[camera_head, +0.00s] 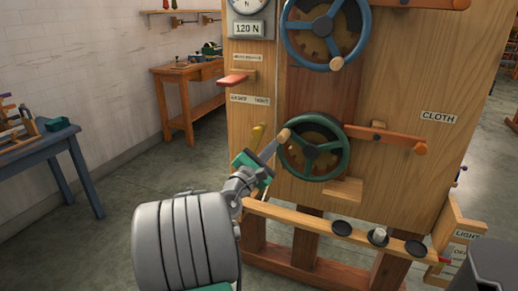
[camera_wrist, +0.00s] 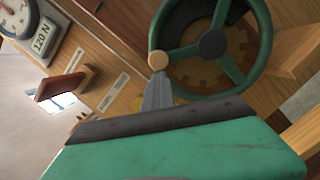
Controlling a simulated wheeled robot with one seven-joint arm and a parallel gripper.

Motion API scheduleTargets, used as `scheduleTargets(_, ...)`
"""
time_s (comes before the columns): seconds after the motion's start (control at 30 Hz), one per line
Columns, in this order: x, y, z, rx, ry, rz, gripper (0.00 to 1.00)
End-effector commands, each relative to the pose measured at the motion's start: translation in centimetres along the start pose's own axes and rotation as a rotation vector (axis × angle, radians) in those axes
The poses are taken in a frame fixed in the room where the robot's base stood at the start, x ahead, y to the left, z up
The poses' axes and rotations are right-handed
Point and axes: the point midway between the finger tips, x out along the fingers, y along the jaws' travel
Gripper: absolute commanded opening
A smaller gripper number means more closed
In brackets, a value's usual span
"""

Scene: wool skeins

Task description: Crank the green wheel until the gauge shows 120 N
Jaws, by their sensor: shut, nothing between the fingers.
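The green wheel (camera_head: 314,147) is mounted low on the wooden panel, with a round wooden crank knob (camera_head: 283,135) at its upper left rim. In the wrist view the wheel (camera_wrist: 255,70) fills the upper right and the knob (camera_wrist: 158,60) sits just beyond my fingertips. My gripper (camera_head: 273,147) is shut and empty, its tips close to the knob; I cannot tell whether they touch it. The gauge (camera_head: 248,4) is cut off at the top of the head view. A plate (camera_head: 248,29) under it reads 120 N; it also shows in the wrist view (camera_wrist: 43,39).
A blue wheel (camera_head: 328,30) with its own knob is above the green one. A red lever (camera_head: 234,80) sticks out at left and an orange-ended lever (camera_head: 385,138) at right. A ledge (camera_head: 300,222) with dark round cups runs below. Open floor lies to the left.

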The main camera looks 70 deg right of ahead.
Motion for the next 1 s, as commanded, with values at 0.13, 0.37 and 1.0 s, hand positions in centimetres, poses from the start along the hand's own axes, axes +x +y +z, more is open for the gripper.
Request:
scheduleTargets(0.13, 0.3, -0.2, 0.6, 0.004, -0.012, -0.005, 0.0)
scheduleTargets(0.37, 0.2, -0.3, 0.2, 0.003, -0.011, -0.005, 0.0)
scheduleTargets(1.0, -10.2, -0.8, -3.3, 0.004, -0.006, -0.001, 0.0)
